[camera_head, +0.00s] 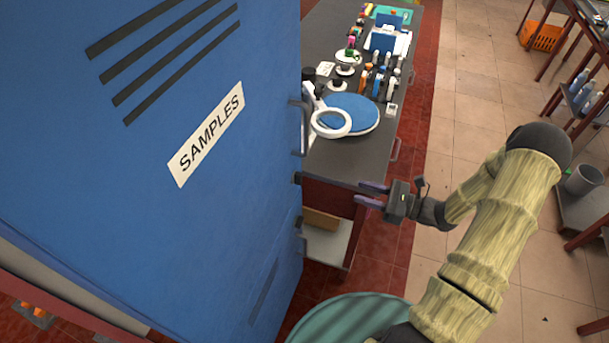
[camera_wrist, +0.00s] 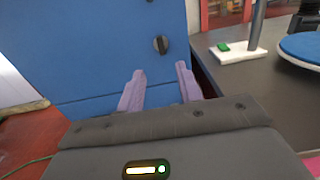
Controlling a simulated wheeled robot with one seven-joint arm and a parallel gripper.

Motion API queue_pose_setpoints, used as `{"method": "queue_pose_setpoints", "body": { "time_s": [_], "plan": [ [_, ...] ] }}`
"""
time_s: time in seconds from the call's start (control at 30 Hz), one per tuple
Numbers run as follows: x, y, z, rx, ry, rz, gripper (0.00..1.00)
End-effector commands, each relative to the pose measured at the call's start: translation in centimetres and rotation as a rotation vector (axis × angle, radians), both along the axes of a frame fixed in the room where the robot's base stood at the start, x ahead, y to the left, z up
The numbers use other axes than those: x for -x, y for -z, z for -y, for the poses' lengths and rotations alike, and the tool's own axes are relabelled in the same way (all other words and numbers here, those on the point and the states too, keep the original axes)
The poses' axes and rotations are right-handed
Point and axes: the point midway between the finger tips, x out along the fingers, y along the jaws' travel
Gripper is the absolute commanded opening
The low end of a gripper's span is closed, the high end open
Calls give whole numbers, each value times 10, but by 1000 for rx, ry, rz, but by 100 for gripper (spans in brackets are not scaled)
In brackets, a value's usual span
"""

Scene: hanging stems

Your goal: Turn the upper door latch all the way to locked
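The blue cabinet door (camera_head: 215,240) fills the left of the head view and carries a SAMPLES label. Along its right edge sit a dark latch (camera_head: 297,178), another small dark fitting below it (camera_head: 300,222) and a long handle above (camera_head: 303,125). In the wrist view a dark round latch knob (camera_wrist: 160,45) is on the blue face, just beyond my fingertips; its angle is hard to read. A second dark fitting (camera_wrist: 150,1) is cut off at the top. My gripper (camera_head: 366,194), also in the wrist view (camera_wrist: 160,70), is open and empty, right of the door edge, touching nothing visible.
A dark workbench (camera_head: 345,160) stands behind the door, holding a blue round plate (camera_head: 352,112), a white ring magnifier (camera_head: 331,122) and small items. A teal round object (camera_head: 350,318) is at the bottom.

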Motion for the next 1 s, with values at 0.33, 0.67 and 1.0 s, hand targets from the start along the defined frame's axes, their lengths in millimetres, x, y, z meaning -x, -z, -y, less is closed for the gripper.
{"method": "queue_pose_setpoints", "body": {
  "time_s": [0.33, 0.67, 1.0],
  "plan": [
    [-3, -2, -11, 2, -6, 2, 35],
    [-21, -3, -62, 2, -8, -2, 35],
    [-41, -3, -120, 3, -11, 1, 35]
  ]
}}
